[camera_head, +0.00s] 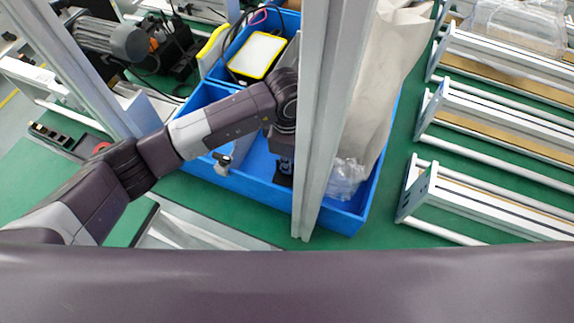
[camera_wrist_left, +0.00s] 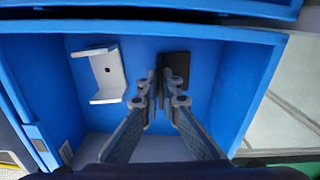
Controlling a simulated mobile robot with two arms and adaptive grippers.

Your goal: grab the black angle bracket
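The black angle bracket (camera_wrist_left: 178,66) is in a blue bin, in the left wrist view just above the middle. Its flat dark face shows to the right of the fingertips. My left gripper (camera_wrist_left: 159,84) reaches down into the bin, its two fingers close together with a thin dark edge of the bracket between them. In the head view my left gripper (camera_head: 284,168) is a dark shape inside the blue bin, and its fingertips and the bracket are hard to make out there. My right gripper is not in view.
A white bracket (camera_wrist_left: 108,74) lies left of the fingers in the same bin. The blue bin (camera_head: 262,192) has upright walls around the gripper. A grey metal post (camera_head: 322,120) stands close to the right. A beige bag (camera_head: 385,75) and clear plastic (camera_head: 346,178) lie beyond it.

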